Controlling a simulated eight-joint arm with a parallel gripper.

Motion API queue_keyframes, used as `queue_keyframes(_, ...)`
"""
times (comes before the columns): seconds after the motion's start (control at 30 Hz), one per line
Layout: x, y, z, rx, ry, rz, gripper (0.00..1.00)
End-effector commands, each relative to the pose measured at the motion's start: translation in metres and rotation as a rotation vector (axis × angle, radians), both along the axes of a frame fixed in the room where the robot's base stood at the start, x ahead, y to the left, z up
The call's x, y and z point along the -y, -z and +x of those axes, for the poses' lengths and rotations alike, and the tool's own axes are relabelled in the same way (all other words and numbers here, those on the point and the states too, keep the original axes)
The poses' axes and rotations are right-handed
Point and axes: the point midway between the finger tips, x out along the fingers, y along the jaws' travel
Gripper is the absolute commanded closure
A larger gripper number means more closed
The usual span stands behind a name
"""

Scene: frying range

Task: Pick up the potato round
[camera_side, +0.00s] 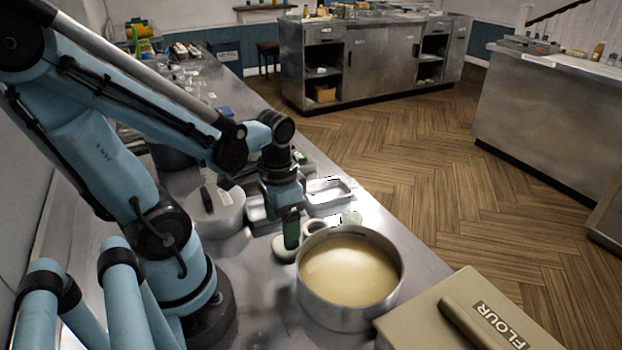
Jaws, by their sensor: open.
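A pale, thick disc that looks like the potato round (284,248) lies on the steel counter, just left of the large pot. My gripper (290,238) points down right above it, with a dark green finger in front of the disc's upper right part. The other finger is hard to make out. My gripper is open, with nothing seen held in it. I cannot tell whether the finger touches the disc.
A wide pot of pale yellow liquid (350,270) stands close on the right. Metal trays (328,194) and a lidded white container (214,212) are behind. A flour box (470,315) is at the front right.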

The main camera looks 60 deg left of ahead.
Motion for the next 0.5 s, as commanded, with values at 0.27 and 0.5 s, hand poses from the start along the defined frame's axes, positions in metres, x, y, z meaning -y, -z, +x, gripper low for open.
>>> queue_keyframes(0.27,0.0,0.019,0.007,0.0,0.0,0.0,0.18)
queue_keyframes(0.5,0.0,0.035,0.008,0.0,0.0,0.0,0.18)
